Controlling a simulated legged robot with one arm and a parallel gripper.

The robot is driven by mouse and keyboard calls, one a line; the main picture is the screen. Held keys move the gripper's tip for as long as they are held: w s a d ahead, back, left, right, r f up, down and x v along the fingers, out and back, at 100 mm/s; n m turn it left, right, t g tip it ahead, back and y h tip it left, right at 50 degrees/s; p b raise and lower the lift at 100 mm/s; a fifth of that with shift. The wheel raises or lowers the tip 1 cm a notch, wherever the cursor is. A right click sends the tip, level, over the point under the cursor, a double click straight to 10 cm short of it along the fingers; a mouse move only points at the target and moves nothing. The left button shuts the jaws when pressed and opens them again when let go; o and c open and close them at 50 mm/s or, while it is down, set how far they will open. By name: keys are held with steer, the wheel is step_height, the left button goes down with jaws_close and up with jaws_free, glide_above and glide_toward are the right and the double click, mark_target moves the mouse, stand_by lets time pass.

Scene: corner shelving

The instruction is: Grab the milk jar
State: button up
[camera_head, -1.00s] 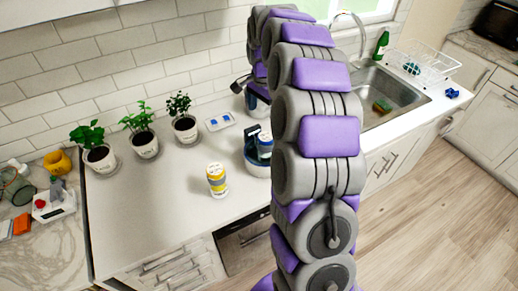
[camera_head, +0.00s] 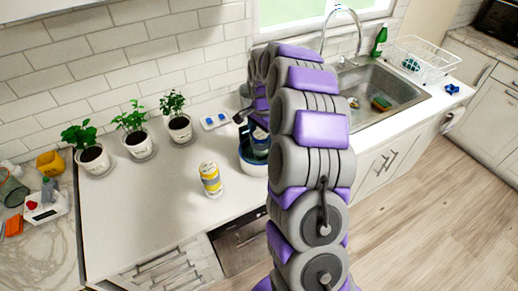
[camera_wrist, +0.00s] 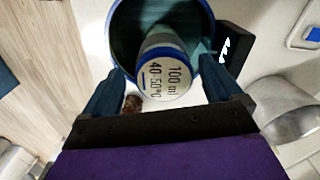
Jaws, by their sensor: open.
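A jar with a blue-rimmed white end marked "100 ml 40-50°C" (camera_wrist: 166,80) stands in a round dark blue-teal container (camera_wrist: 205,22). I take this as the milk jar. In the head view the jar (camera_head: 260,140) is partly behind my arm, in the blue container (camera_head: 250,165) on the counter. My gripper (camera_wrist: 163,68) is open, its fingers on either side of the jar in the picture. I cannot tell whether they touch it or how far away it is.
A yellow-and-white can (camera_head: 210,180) stands on the counter, left of the container. Several potted plants, including one (camera_head: 180,128), line the wall. A blue-and-white item (camera_head: 214,121) lies behind. The sink (camera_head: 378,98) is right. The counter's front left is clear.

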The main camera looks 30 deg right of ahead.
mark_target(258, 144)
steer(key=f, duration=0.4)
steer(key=shift+w+d+f+b, duration=0.15)
steer(key=shift+w+d+b, duration=0.05)
steer(key=shift+d+b, duration=0.2)
steer(key=shift+a+f, duration=0.1)
steer(key=shift+a, duration=0.95)
steer(key=shift+a+r, duration=0.15)
steer(key=shift+r, duration=0.05)
steer(key=shift+c, duration=1.2)
steer(key=shift+d+f, duration=0.1)
steer(key=shift+d, duration=0.9)
steer(key=c, duration=0.4)
steer(key=shift+c, duration=1.1)
steer(key=shift+a, duration=0.55)
steer(key=c, duration=0.4)
steer(key=shift+a, duration=0.15)
steer(key=shift+c, duration=0.8)
